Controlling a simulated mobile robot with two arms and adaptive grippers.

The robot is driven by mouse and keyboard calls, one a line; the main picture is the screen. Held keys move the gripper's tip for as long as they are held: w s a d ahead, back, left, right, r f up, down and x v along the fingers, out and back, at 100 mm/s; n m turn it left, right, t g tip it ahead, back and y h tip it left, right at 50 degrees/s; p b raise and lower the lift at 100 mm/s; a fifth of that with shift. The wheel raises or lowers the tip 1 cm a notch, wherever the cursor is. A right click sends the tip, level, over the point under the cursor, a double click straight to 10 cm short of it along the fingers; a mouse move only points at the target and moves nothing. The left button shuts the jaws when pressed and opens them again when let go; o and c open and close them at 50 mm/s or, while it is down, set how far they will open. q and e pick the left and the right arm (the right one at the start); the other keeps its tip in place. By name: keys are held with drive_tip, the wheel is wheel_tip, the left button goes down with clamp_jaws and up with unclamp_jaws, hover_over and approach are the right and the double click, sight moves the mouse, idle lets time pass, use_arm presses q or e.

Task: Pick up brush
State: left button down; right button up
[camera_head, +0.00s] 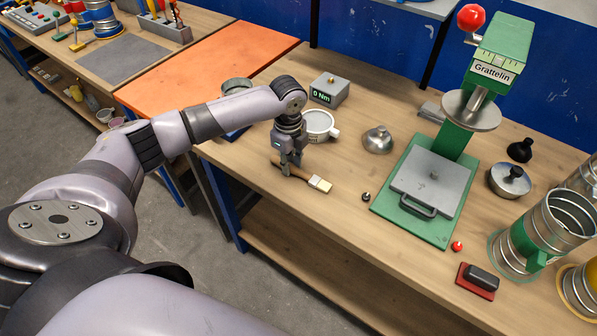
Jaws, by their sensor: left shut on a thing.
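The brush (318,184) has a brown wooden handle and pale bristles. It lies at or just above the wooden workbench (345,215), near its front edge, with its bristle end toward the right. My left gripper (291,172) points down from above and is shut on the brush's handle. The fingers hide part of the handle. I cannot tell whether the brush touches the bench. My right gripper is not in view.
A green press (455,140) with a grey plate stands right of the brush. A white cup (320,126), a metal funnel-like part (378,140) and a torque box (329,90) sit behind. Spiral ducts (545,232) stand at the right.

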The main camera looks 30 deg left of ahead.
use_arm(q)
drive_tip(key=shift+r, duration=0.1)
idle(0.3)
drive_tip(key=shift+w+r, duration=0.1)
drive_tip(key=shift+r, duration=0.5)
wheel_tip(320, 180, up, 19)
drive_tip(key=b, duration=0.2)
drive_tip(key=shift+f, duration=0.15)
idle(1.0)
